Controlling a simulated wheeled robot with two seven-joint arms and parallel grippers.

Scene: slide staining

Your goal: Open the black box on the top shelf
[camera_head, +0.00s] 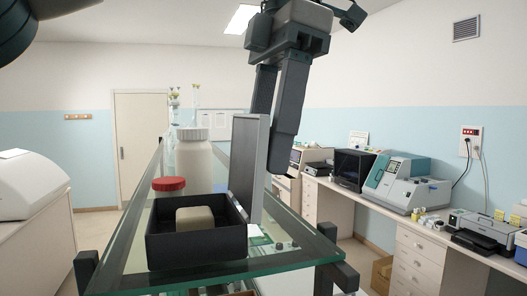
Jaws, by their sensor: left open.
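The black box (197,249) stands on the glass top shelf (290,262), near its front. Its lid (247,165) stands upright at the box's right side, so the box is open. A beige block (195,220) shows inside. My left gripper (275,145) hangs from above with its fingers pointing down, just beside the raised lid. The fingers are apart and hold nothing. The lower part of one finger is partly hidden by the lid, and I cannot tell whether it touches it. My right gripper is not in view.
A red-capped jar (169,184) is close behind the box. A white-capped container (190,133) and thin glassware stand farther back. A side bench at right carries a teal-and-grey machine (403,180) and a printer (487,229). A door (140,148) is at the back.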

